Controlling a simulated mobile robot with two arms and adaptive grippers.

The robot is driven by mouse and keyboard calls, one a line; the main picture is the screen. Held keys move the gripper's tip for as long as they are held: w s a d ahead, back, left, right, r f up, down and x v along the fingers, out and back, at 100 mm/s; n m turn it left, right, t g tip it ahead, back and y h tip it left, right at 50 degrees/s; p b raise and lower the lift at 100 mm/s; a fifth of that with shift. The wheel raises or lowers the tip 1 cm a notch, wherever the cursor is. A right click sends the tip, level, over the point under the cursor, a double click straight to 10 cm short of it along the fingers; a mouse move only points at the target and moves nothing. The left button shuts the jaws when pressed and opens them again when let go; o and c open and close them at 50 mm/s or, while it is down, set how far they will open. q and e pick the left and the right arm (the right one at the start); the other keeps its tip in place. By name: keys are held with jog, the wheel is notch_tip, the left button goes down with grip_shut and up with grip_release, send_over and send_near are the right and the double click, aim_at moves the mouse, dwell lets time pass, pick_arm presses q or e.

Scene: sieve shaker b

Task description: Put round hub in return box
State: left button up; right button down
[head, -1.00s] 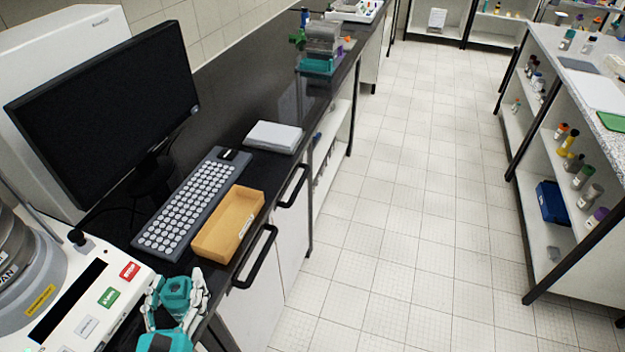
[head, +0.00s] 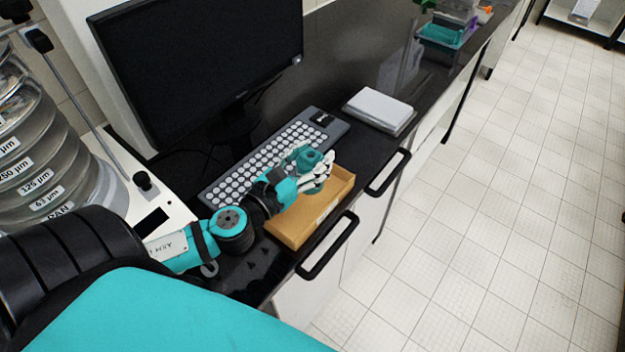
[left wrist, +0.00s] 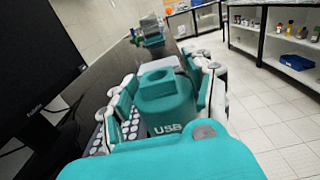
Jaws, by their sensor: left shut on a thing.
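The round hub (head: 307,158) is a small teal cylinder. In the left wrist view the hub (left wrist: 165,105) is upright between the fingers, with "USB" on its side. My left gripper (head: 316,172) is shut on the hub. The return box (head: 297,233) is a shallow open tan box near the front edge of the black counter. In the head view the gripper and hub overlap the far part of the box and seem to be above it; the exact height is hard to tell. The hand hides part of the box inside. My right gripper is not in view.
A keyboard (head: 232,187) lies just behind the box, with a monitor (head: 200,60) behind it. A white-topped block (head: 378,107) lies farther along the counter. A sieve stack (head: 40,165) stands at left. Black handles (head: 328,247) jut from the counter front.

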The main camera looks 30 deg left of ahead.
pick_arm(q)
notch_tip(320, 180, down, 4)
jog(key=shift+s+d+r+b, duration=0.1)
jog(key=shift+s+r+b, duration=0.05)
jog(key=shift+b, duration=0.35)
jog(key=shift+f+b, duration=0.85)
jog(key=shift+f, duration=0.95)
jog(key=shift+f, duration=0.15)
jog(key=o, duration=1.5)
jog(key=shift+o, duration=0.2)
